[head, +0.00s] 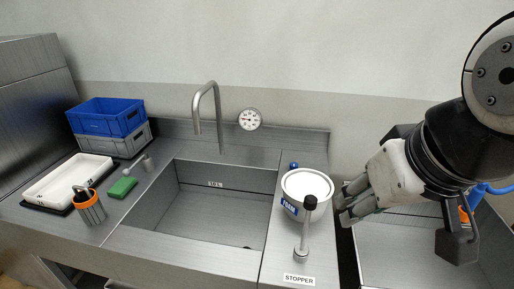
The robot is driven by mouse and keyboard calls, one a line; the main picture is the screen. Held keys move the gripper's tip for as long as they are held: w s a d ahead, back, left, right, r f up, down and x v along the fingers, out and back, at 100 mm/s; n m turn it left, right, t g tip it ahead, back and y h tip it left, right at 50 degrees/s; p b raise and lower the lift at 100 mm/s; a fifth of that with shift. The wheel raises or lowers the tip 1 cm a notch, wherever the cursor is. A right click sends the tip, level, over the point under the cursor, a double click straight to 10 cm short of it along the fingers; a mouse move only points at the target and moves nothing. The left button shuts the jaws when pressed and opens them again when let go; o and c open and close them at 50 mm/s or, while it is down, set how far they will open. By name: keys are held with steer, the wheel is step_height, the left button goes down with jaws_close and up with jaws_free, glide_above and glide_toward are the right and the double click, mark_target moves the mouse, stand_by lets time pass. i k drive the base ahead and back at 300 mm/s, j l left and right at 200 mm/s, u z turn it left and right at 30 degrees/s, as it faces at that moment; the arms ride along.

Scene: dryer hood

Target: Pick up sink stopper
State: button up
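A slim upright metal rod with a black knob, which appears to be the sink stopper (305,230), stands on the steel counter strip right of the basin. A white label reading STOPPER (298,279) lies just in front of its round base. The rod stands in front of a white round tub and overlaps it in the picture. My gripper (346,203) is right of the knob and apart from it, pointing left. Its fingers are seen at an angle, so the gap between them is unclear. I see nothing held in it.
The white tub (307,184) with a blue label stands close behind the rod. The steel basin (220,212) with a tall faucet (196,116) is to the left. Blue and grey crates (107,117), a white tray (68,180), a green sponge (122,187) and an orange-rimmed cup (90,208) are farther left.

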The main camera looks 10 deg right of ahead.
mark_target(310, 201)
steer(key=i+j+z, duration=0.15)
steer(key=j+z, duration=0.35)
steer(key=j, duration=0.2)
steer(key=j+z, duration=0.5)
steer(key=j, duration=0.2)
